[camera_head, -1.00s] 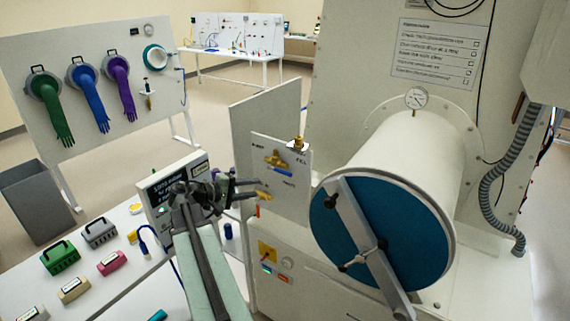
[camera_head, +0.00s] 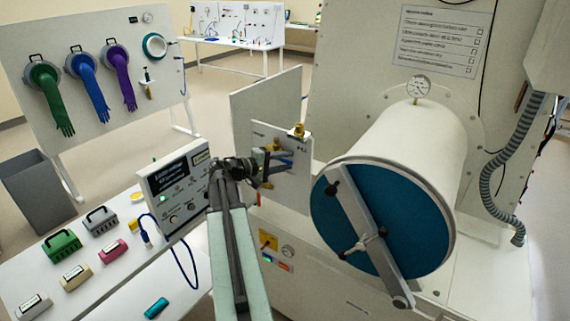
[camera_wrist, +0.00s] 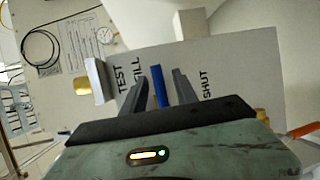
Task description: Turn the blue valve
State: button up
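The blue valve's lever (camera_wrist: 158,87) stands out from a pale panel marked TEST, FILL and SHUT in the wrist view. My gripper (camera_wrist: 160,92) is open, with one finger on each side of the lever and a narrow gap visible on both sides. In the head view my gripper (camera_head: 280,165) is at the panel and covers much of the valve. Only a bit of blue (camera_head: 285,161) and some brass (camera_head: 272,149) show there.
A white cylinder chamber with a blue door (camera_head: 385,215) and a grey crossbar stands close to the right of the panel. A control box (camera_head: 178,188) is left of my arm. A table (camera_head: 105,275) with small cases lies at lower left.

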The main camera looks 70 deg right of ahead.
grip_shut()
dwell(1.3)
jog(key=shift+s+a+f, duration=0.1)
jog(key=shift+a, duration=0.1)
jog(key=shift+d, duration=0.1)
